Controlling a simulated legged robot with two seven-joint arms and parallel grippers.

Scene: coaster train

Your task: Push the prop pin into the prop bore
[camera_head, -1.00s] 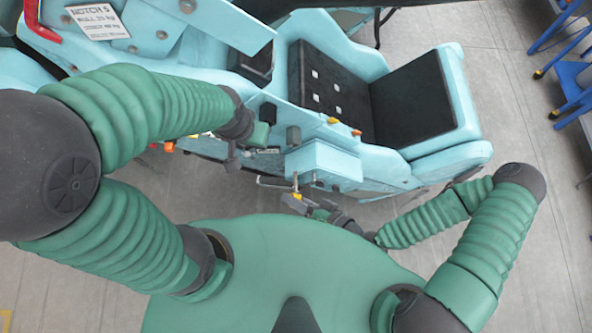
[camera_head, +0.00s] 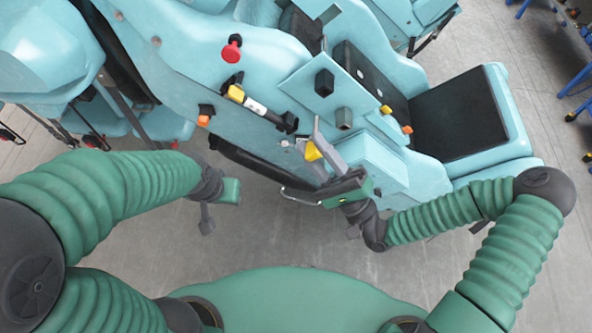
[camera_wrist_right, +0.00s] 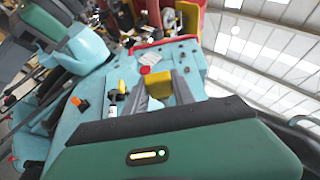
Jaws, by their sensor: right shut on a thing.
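My right gripper (camera_head: 317,146) is shut on a yellow piece (camera_head: 312,151), which I take to be the prop pin. In the right wrist view the yellow piece (camera_wrist_right: 158,84) sits between the two grey fingers (camera_wrist_right: 160,92). The held piece is in front of the light-blue train side, right of a dark strut (camera_head: 262,108) with a yellow end. The finger tips hide part of it. I cannot make out the prop bore for certain. My left gripper (camera_head: 214,206) hangs apart from the train, low at the left; its fingers are unclear.
A red knob (camera_head: 232,48) and an orange knob (camera_head: 204,118) stick out of the train side. Dark square blocks (camera_head: 324,83) are on a panel right of the strut. A light-blue box (camera_head: 372,165) and a thin metal handle are close to my right gripper. Open floor lies below.

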